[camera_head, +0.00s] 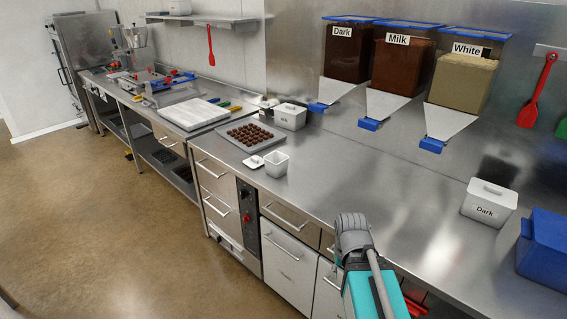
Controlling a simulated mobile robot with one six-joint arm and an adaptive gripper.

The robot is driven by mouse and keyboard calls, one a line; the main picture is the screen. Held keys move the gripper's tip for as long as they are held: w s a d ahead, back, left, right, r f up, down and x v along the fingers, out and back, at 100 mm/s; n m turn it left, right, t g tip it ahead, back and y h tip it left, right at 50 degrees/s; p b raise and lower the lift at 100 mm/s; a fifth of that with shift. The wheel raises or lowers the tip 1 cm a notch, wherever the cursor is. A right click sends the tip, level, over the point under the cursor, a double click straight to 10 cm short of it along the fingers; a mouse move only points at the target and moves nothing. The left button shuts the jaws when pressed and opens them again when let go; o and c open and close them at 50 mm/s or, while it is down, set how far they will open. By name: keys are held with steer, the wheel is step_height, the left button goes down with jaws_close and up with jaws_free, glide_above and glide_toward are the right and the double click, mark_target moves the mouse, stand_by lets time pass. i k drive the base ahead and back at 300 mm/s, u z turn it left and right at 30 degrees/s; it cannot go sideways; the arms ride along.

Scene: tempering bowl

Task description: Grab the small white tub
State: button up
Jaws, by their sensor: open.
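An open, empty-looking white tub (275,164) stands upright near the front edge of the steel counter. Its loose white lid (253,162) seems to lie just left of it. A lidded white tub (290,117) with a dark label stands farther back. Another lidded white tub marked "Dark" (482,210) stands on the right part of the counter. My grey and teal arm parts show at the bottom, in front of the counter. No fingertips of my gripper can be made out, and nothing touches the tubs.
A tray of chocolates (226,143) lies left of the open tub. A blue container (545,255) stands at the right edge. Three dispensers (395,68) hang over the back, with sloping chutes. The counter middle (370,185) is clear. Drawers (289,255) line the front.

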mark_target(275, 162)
steer(key=i, duration=0.9)
steer(key=u, duration=0.05)
